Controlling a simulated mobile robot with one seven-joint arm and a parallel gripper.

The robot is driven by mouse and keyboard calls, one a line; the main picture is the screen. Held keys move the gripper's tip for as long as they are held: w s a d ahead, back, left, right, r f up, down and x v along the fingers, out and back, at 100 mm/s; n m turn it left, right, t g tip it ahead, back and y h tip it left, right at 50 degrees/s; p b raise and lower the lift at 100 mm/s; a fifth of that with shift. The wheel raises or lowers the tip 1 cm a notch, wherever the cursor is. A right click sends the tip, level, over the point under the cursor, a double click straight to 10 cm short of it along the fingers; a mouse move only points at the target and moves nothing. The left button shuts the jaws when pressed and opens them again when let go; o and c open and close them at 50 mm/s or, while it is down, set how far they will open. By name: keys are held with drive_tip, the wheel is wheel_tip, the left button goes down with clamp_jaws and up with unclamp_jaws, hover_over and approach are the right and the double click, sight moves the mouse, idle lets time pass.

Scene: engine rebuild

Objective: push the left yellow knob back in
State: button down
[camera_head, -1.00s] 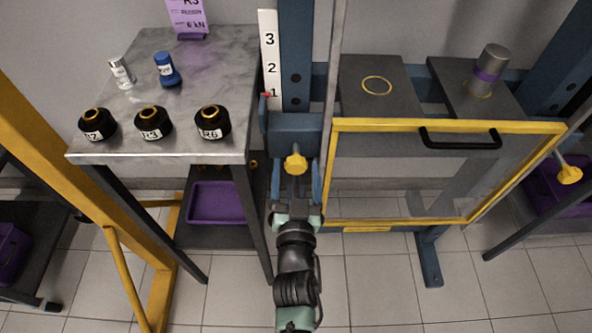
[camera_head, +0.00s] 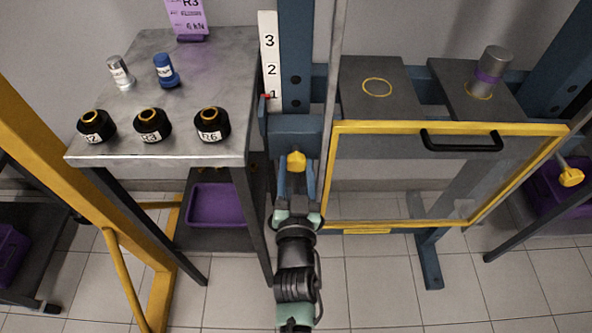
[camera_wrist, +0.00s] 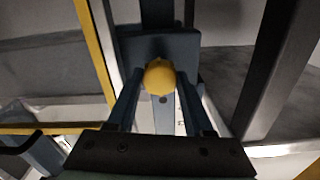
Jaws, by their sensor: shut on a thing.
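The left yellow knob (camera_head: 296,161) sits on the front of the blue post, below the number scale. My gripper (camera_head: 297,168) reaches up to it from below, with one finger at each side, shut on it. In the wrist view the knob (camera_wrist: 160,77) is round and seen end-on between the fingers of my gripper (camera_wrist: 162,82). Its stem is hidden behind it. A blue block (camera_head: 294,130) is just behind the knob. The right yellow knob (camera_head: 571,177) stands out on a visible stem at the far right.
A yellow-framed clear guard (camera_head: 448,127) with a black handle (camera_head: 460,139) is close to the right of my gripper. A metal table (camera_head: 210,67) with black ring-topped parts stands left, its leg near my arm. A white scale (camera_head: 269,55) rises behind.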

drive_tip(key=shift+w, duration=1)
drive_tip(key=shift+s+r, duration=0.1)
drive_tip(key=shift+c, duration=1.4)
unclamp_jaws()
drive_tip(key=s+p, duration=0.1)
drive_tip(key=s, duration=1.2)
